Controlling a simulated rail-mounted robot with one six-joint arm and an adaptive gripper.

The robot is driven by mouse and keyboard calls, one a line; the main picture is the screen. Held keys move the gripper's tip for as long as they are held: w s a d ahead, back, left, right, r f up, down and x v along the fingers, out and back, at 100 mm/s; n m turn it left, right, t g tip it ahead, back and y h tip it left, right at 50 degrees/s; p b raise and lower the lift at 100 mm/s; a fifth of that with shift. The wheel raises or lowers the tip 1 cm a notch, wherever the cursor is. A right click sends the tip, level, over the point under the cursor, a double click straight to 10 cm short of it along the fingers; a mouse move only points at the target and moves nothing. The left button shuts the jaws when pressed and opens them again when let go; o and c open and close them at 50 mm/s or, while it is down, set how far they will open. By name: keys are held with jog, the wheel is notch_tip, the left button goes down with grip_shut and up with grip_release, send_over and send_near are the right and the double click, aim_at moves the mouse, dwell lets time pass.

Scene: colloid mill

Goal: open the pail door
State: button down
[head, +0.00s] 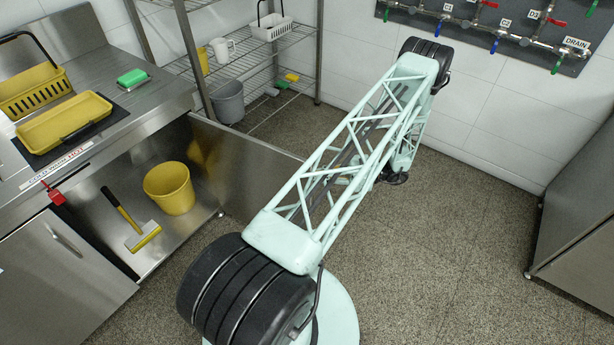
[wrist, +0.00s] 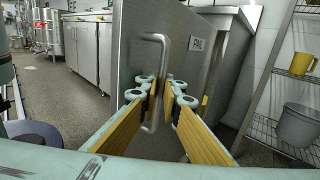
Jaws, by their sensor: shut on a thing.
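The pail door (head: 245,160) is a steel panel swung well out from the cabinet under the counter in the head view. In the wrist view the door (wrist: 131,62) fills the middle, with a PAIL label (wrist: 196,43) and a bent bar handle (wrist: 164,55). My gripper (wrist: 162,88) is shut on the handle, its wooden-faced fingers on either side of the bar.
A wire rack (head: 270,60) holding a grey bucket (head: 228,102) stands behind the open door. A steel cabinet (head: 580,215) is at the right. Speckled floor (head: 450,250) lies clear between.

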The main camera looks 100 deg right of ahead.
jog(key=c, duration=2.8)
grip_release()
jog(key=shift+s+a, duration=0.15)
jog(key=shift+s, duration=2.85)
jog(key=shift+s+a, duration=0.15)
jog(key=shift+s, duration=2.8)
